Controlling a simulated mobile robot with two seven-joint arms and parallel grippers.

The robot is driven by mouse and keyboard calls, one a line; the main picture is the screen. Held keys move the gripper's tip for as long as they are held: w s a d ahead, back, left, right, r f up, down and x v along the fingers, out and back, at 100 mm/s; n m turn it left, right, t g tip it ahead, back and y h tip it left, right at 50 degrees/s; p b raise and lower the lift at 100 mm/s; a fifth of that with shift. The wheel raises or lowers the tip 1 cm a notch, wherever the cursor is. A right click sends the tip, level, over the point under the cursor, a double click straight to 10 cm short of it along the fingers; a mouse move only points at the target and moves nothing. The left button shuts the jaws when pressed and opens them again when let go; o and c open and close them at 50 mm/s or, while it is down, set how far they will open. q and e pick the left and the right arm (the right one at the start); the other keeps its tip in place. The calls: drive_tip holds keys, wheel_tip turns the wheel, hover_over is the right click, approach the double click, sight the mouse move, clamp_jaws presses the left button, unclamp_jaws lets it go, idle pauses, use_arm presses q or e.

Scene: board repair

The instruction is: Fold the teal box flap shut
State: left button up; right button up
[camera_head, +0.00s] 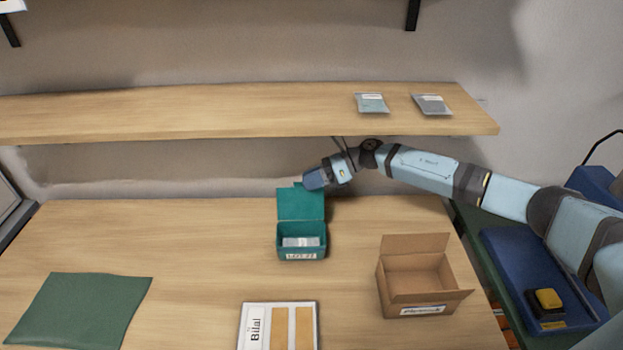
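The teal box (289,229) stands on the table near the middle, with a label on its front and a pale item inside. Its flap (296,204) stands up at the back, so the box is open. My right gripper (309,182) reaches in from the right, at the top right edge of the raised flap. I cannot tell whether it touches the flap, and its fingers are too small and hidden to show whether they are open. My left gripper is not in view.
An open cardboard box (417,275) stands to the right. A green mat (80,310) lies at left, and a Bilal-labelled board (279,326) at the front. A wooden shelf (230,112) with two packets (372,103) hangs above. A blue case (530,270) sits at far right.

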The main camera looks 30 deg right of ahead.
sight(312, 192)
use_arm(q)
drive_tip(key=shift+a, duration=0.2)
use_arm(e)
clamp_jaws()
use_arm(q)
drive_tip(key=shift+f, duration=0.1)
use_arm(e)
drive_tip(key=shift+s, duration=0.1)
drive_tip(key=shift+s+a+r+n+t+h+b, duration=0.15)
drive_tip(key=shift+s+a+n+t+b, duration=0.15)
drive_tip(key=shift+s+n, duration=0.25)
drive_tip(key=shift+s+a+r+n+t+h+b, duration=0.2)
drive_tip(key=shift+s+a+n+b, duration=0.1)
drive_tip(key=shift+s+n+b, duration=0.25)
drive_tip(key=shift+s+a+n+t+h+b, duration=0.15)
drive_tip(key=shift+s+a+n+t+b, duration=0.2)
drive_tip(key=shift+s, duration=0.3)
drive_tip(key=shift+s+a+n+t+h+b, duration=0.1)
drive_tip(key=shift+s+a+n+t, duration=0.15)
drive_tip(key=shift+s+n+t, duration=0.25)
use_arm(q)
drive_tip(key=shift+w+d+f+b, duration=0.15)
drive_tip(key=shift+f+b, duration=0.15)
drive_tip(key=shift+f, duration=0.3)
use_arm(e)
drive_tip(key=shift+s+a+n, duration=0.25)
drive_tip(key=shift+s+n, duration=0.2)
drive_tip(key=shift+s, duration=0.2)
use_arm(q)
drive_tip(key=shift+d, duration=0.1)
